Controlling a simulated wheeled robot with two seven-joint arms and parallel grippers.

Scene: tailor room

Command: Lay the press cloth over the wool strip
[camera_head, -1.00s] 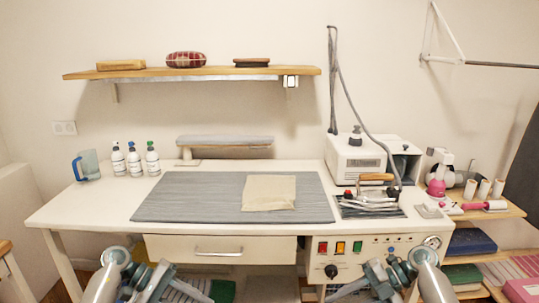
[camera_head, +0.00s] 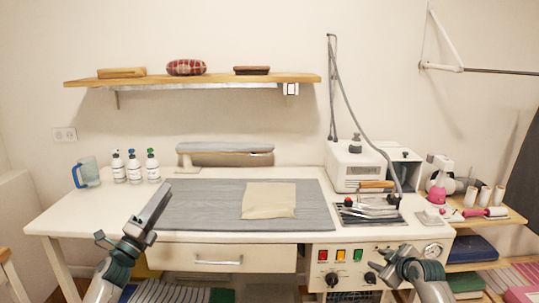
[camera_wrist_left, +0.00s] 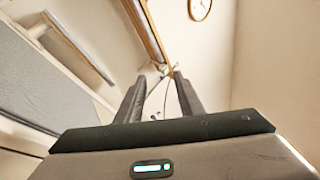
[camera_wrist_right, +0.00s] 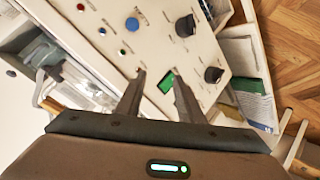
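The beige press cloth (camera_head: 268,200) lies flat on the grey pressing mat (camera_head: 190,213), right of the mat's middle. I cannot make out a separate wool strip; whether one lies under the cloth cannot be told. My left gripper (camera_head: 158,200) is raised in front of the mat's left part, apart from the cloth. The left wrist view shows its two fingers (camera_wrist_left: 160,78) spread with nothing between them. My right gripper (camera_head: 378,262) is low in front of the control panel. The right wrist view shows its fingers (camera_wrist_right: 160,80) spread and empty.
An iron (camera_head: 373,203) rests on its stand right of the mat, beside the white steam unit (camera_head: 352,172). A sleeve board (camera_head: 225,153) stands behind the mat. Several bottles (camera_head: 134,168) and a blue jug (camera_head: 87,173) stand at the left. The mat's left half is clear.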

